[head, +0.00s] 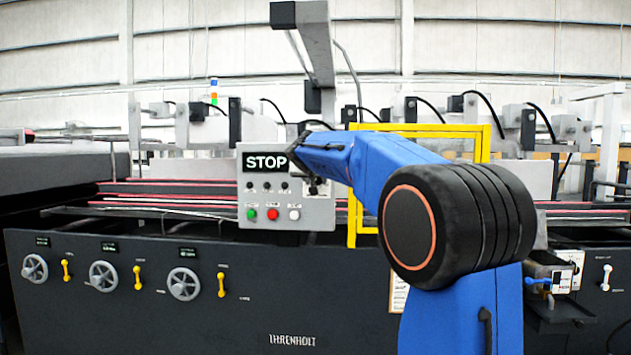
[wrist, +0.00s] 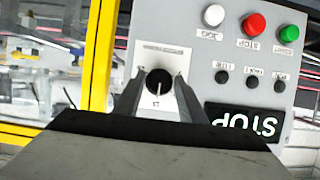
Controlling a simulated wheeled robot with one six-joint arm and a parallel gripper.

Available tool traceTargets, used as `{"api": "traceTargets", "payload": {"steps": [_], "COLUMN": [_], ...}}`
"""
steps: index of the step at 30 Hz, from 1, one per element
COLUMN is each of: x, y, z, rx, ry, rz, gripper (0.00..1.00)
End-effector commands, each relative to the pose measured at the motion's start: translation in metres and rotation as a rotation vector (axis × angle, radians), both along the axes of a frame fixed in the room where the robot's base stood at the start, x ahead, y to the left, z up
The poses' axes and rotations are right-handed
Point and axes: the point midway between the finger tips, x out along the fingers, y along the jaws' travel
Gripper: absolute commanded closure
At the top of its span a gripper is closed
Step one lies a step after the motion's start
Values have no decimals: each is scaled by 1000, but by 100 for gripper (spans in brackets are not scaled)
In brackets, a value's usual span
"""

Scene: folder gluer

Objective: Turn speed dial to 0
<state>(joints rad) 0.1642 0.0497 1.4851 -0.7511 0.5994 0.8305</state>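The speed dial (wrist: 159,82) is a round black knob with a white pointer line, on a pale plate of the grey control panel (wrist: 205,50). In the wrist view, which shows the panel upside down, the pointer points toward the picture's bottom. My gripper (wrist: 160,80) is open, with one finger on each side of the dial; I see no clear contact with it. The scale marks are too small to read.
A STOP display (head: 266,162) sits on the panel's upper left. Small black knobs lie below it, then green (head: 251,213), red (head: 272,213) and white (head: 294,213) buttons. A yellow guard frame (head: 352,222) stands close right of the panel. Handwheels line the dark machine front below.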

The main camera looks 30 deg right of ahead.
Motion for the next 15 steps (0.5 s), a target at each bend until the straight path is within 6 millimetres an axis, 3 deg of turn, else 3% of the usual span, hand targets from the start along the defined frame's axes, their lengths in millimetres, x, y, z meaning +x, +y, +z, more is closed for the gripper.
{"api": "traceTargets", "payload": {"steps": [1, 3, 15], "x": [0, 0, 1], "y": [0, 0, 1], "z": [0, 0, 0], "rx": [0, 0, -45], "ry": [0, 0, 31], "rz": [0, 0, 1], "gripper": [77, 93, 93]}}
